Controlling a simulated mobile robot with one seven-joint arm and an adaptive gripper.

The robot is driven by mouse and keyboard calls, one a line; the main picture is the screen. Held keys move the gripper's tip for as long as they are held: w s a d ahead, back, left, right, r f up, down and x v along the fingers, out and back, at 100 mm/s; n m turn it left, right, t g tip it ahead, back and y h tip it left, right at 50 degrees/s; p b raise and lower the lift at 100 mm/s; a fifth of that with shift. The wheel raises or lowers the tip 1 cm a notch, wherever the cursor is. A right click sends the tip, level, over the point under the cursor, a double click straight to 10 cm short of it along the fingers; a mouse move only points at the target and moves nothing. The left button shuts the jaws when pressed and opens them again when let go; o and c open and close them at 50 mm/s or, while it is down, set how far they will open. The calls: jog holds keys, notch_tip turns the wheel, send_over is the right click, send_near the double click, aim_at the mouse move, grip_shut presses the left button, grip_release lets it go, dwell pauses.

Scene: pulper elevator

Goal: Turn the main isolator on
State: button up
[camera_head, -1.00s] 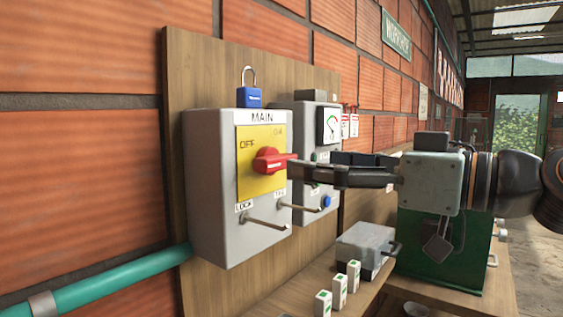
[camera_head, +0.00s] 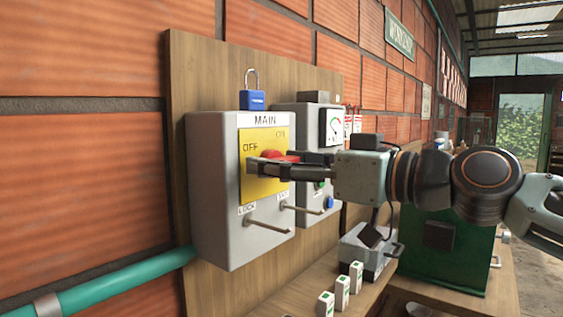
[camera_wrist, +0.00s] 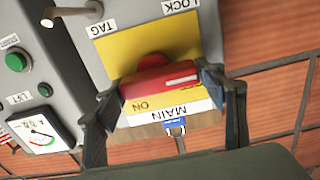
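The main isolator is a grey box (camera_head: 215,200) labelled MAIN, with a yellow plate (camera_head: 255,188) marked OFF at left and ON at upper right. Its red knob (camera_head: 284,155) is partly hidden behind my gripper (camera_head: 264,164). In the wrist view, the red knob (camera_wrist: 160,84) lies crosswise between the fingers of my gripper (camera_wrist: 158,88), its white mark on the OFF side. The fingers are spread at both ends of the knob, close to it; I cannot tell whether they touch.
A blue padlock (camera_head: 252,98) stands on top of the box. LOCK and TAG pegs (camera_head: 268,228) stick out below the plate. A second grey panel (camera_head: 290,120) with a gauge is just right. A bench (camera_head: 300,297) with small white blocks lies below.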

jog(key=c, duration=0.7)
jog(key=shift+o, duration=0.2)
jog(key=shift+f+m+b, duration=0.1)
jog(key=shift+m+b, duration=0.3)
jog(key=shift+b, duration=0.2)
jog(key=shift+w+f+m+b, duration=0.1)
jog(key=shift+m+b, duration=0.9)
jog(key=shift+b, duration=0.15)
jog(key=m+b, duration=0.3)
jog(key=m, duration=0.1)
jog(key=shift+w+d, duration=0.1)
jog(key=shift+d, duration=0.05)
jog(key=m+b, duration=0.1)
jog(key=m, duration=0.4)
jog(key=shift+w+m+b, duration=0.15)
jog(key=shift+m+b, duration=0.15)
jog(key=shift+m, duration=0.1)
jog(key=m, duration=0.5)
jog(key=shift+d, duration=0.15)
jog(key=shift+m, duration=0.3)
